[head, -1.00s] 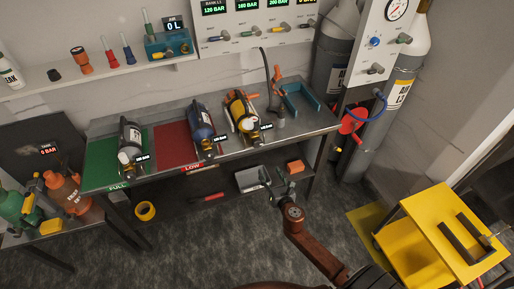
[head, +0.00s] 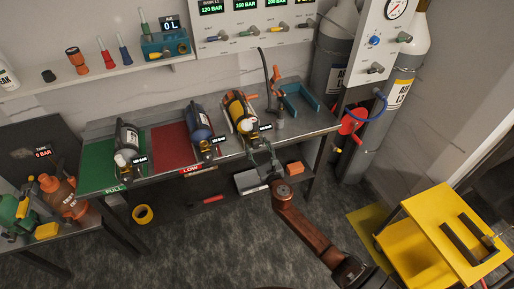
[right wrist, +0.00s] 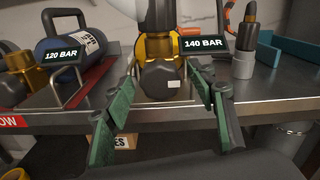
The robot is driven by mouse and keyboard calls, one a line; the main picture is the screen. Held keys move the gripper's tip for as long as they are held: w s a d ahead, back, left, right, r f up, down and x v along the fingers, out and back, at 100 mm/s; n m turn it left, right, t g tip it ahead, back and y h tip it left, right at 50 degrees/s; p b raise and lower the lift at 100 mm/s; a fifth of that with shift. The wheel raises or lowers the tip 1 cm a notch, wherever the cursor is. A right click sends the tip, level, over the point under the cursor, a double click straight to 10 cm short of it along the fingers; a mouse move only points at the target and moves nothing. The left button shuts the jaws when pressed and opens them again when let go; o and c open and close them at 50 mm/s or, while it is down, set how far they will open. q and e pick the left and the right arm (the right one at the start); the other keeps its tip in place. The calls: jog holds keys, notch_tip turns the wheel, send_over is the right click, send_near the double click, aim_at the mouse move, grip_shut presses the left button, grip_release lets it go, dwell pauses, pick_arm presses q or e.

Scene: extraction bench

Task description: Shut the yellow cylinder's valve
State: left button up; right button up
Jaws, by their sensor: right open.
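The yellow cylinder (head: 236,106) lies on the steel bench, its valve end facing the front edge. In the right wrist view its brass valve (right wrist: 157,48) with a dark knob (right wrist: 161,80) shows near the top middle, next to a label reading 140 BAR. My right gripper (head: 262,151) is open and empty at the bench's front edge, just in front of and slightly right of the valve. In the wrist view its green fingers (right wrist: 165,118) stand apart, to either side of and below the knob, with no clear contact. My left gripper is not in view.
A blue cylinder (head: 199,121) labelled 120 BAR lies left on a red mat (head: 171,146). A hand tool with an orange handle (head: 277,82) stands right. A yellow cart (head: 425,213) stands at right.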

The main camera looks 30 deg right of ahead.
jog(key=c, duration=1.2)
jog(key=shift+o, duration=0.2)
